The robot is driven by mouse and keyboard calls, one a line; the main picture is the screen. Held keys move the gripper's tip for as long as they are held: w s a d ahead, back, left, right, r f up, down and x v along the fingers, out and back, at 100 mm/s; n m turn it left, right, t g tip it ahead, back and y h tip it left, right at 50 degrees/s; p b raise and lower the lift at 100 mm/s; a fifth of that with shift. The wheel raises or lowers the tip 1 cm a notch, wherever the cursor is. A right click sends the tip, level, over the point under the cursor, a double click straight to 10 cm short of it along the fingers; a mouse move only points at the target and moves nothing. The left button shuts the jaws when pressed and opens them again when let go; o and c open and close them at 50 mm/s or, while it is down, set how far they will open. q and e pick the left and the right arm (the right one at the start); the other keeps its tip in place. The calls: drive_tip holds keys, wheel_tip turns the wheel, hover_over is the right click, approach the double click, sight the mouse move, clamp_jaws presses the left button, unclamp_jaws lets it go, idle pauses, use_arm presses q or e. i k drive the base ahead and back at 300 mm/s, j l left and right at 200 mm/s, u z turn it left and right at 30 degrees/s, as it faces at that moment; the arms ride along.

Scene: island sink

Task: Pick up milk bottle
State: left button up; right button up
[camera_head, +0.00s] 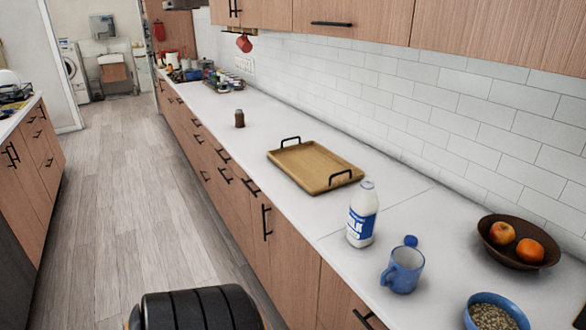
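The milk bottle (362,216) is white with a blue label and a pale cap. It stands upright on the white countertop (405,185), near the front edge, between a wooden tray and a blue mug. Neither of my grippers shows in the head view. A black ribbed shape at the bottom appears to be part of my own body. Nothing hides the bottle.
A blue mug (403,270) and a small blue object (411,241) stand right of the bottle. A wooden tray (315,166) with black handles lies behind-left. A brown fruit bowl (518,258) and a blue bowl (497,303) are at right. The wooden floor (150,200) is clear.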

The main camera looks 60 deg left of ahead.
sight(364, 204)
drive_tip(key=u, duration=1.55)
